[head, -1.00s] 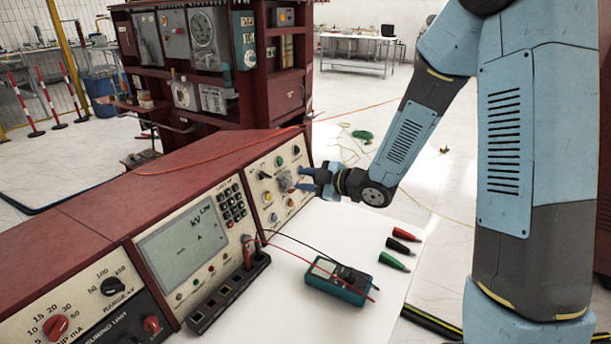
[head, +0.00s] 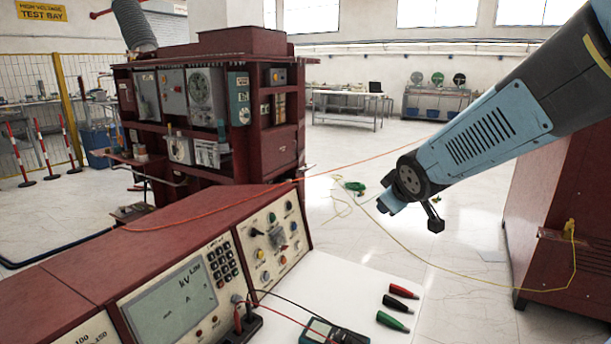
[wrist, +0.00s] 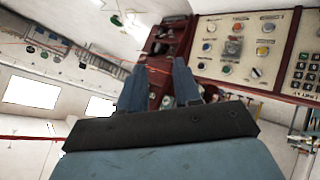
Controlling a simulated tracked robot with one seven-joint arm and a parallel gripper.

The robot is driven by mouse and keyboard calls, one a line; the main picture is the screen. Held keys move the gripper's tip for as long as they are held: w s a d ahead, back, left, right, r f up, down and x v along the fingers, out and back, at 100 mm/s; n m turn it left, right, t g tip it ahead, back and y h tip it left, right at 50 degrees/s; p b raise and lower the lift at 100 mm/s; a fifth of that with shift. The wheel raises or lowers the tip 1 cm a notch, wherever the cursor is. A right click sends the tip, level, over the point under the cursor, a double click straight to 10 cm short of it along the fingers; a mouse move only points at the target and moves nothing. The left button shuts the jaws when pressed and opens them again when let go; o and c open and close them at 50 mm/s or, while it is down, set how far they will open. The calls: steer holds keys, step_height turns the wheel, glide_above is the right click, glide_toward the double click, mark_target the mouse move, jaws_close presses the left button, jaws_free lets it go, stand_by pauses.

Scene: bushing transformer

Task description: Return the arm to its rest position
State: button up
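My arm (head: 485,135) comes in from the upper right of the head view. My gripper (head: 384,204) is in the air, to the right of the control desk (head: 165,230) and clear of it. The gripper is small and partly hidden by the wrist in that view. In the wrist view its two blue fingers (wrist: 160,68) stand apart with nothing between them. The desk's knob panel (head: 272,248) is left of and below the gripper, and it shows at the upper right of the wrist view (wrist: 236,48).
A white tabletop (head: 350,290) holds a teal multimeter (head: 328,333), a red probe (head: 404,291) and a green probe (head: 392,321). A red cabinet (head: 565,215) stands at the right. A dark red equipment rack (head: 270,150) stands behind the desk. Open floor lies behind my gripper.

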steer(key=s+d+r+m+g, duration=0.2)
steer(key=s+m, duration=0.2)
steer(key=s, duration=0.6)
steer(key=s+d+r+m+g, duration=0.2)
steer(key=s+m, duration=0.2)
steer(key=s, duration=0.7)
steer(key=shift+s+r, duration=0.15)
steer(key=shift+s+d, duration=0.1)
steer(key=shift+s, duration=0.05)
